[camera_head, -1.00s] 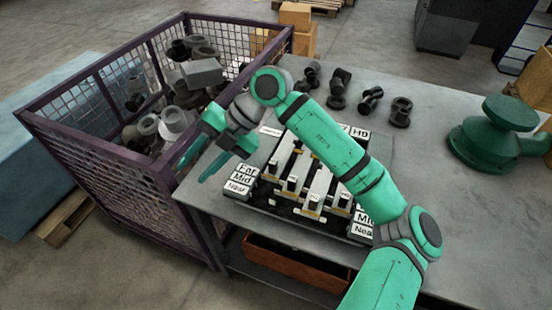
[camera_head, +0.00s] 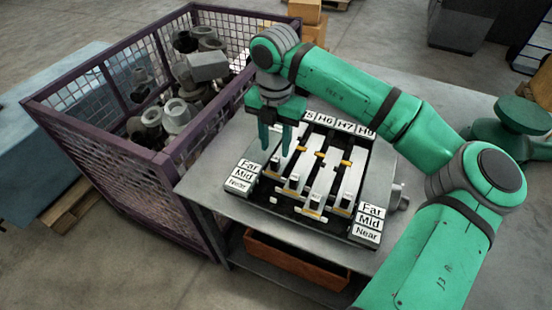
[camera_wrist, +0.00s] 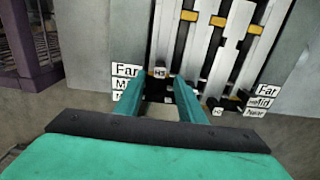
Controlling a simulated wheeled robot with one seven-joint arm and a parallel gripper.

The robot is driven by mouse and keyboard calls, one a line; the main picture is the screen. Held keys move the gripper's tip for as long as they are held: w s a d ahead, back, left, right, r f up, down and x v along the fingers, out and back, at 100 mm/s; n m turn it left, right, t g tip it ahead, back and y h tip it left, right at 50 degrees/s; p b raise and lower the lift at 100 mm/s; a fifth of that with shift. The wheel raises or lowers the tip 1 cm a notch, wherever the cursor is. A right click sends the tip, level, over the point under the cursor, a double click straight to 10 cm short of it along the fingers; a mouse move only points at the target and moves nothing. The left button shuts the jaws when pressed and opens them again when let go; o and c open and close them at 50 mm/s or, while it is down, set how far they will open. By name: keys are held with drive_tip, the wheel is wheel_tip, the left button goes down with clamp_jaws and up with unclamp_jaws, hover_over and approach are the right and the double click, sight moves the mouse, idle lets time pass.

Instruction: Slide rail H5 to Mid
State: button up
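The rail fixture (camera_head: 355,231) lies on the metal table, with light rails side by side and Far, Mid and Near labels at both sides. Rail H5 (camera_wrist: 164,35) is the leftmost; in the head view it is mostly hidden behind my gripper. Its H5-tagged block (camera_wrist: 160,72) looks about level with the Far label (camera_wrist: 125,70). My gripper (camera_head: 275,152) points down over the fixture's left part. In the wrist view my gripper (camera_wrist: 158,82) is open, with a finger on each side of the tagged block. I cannot tell whether they touch it.
Neighbouring rails (camera_head: 329,168) stand close to the right of H5, with dark handle blocks. A purple mesh crate (camera_head: 165,150) full of metal parts stands left of the table. A green cast part (camera_head: 515,120) stands at the right.

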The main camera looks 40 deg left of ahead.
sight(275, 158)
wheel_tip(275, 158, down, 6)
drive_tip(key=shift+f, duration=0.25)
clamp_jaws()
